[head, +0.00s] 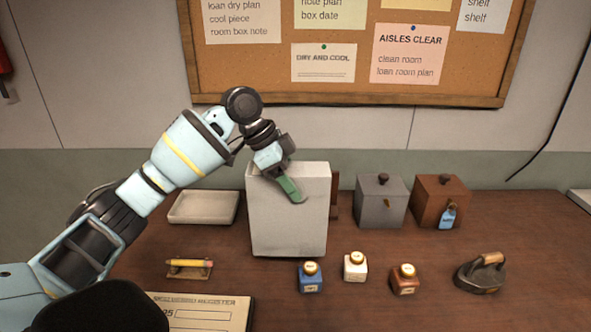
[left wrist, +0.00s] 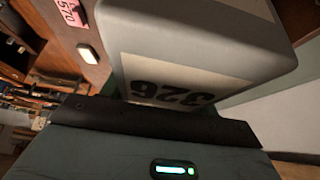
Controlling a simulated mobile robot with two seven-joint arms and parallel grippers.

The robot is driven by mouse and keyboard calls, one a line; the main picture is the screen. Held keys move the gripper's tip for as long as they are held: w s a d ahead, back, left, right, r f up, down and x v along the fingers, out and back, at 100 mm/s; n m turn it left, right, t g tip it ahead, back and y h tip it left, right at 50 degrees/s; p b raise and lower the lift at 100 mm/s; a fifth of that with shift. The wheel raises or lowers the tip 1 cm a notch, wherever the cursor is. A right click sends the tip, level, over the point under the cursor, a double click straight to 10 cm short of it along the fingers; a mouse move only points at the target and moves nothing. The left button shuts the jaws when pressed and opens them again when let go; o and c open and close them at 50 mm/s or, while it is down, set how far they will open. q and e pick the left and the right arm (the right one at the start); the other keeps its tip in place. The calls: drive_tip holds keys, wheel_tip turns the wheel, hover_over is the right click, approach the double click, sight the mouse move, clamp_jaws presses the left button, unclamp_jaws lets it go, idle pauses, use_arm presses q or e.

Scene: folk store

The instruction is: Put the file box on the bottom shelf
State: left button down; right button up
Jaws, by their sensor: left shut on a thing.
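The file box is the tall pale grey box (head: 288,222) in the middle of the head view, upright at the table. I cannot tell whether its base touches the table. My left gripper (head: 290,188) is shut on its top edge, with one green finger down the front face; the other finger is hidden. In the left wrist view the file box (left wrist: 205,35) fills the upper middle, with a label reading 326 upside down. The bottom shelf cannot be made out for sure. My right gripper is not in view.

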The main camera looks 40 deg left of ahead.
use_arm(q)
drive_tip(key=shift+f, duration=2)
drive_tip(key=shift+c, duration=2)
unclamp_jaws()
drive_tip(key=shift+f, duration=0.15)
drive_tip(key=v, duration=1.2)
drive_tip(key=shift+o, duration=0.5)
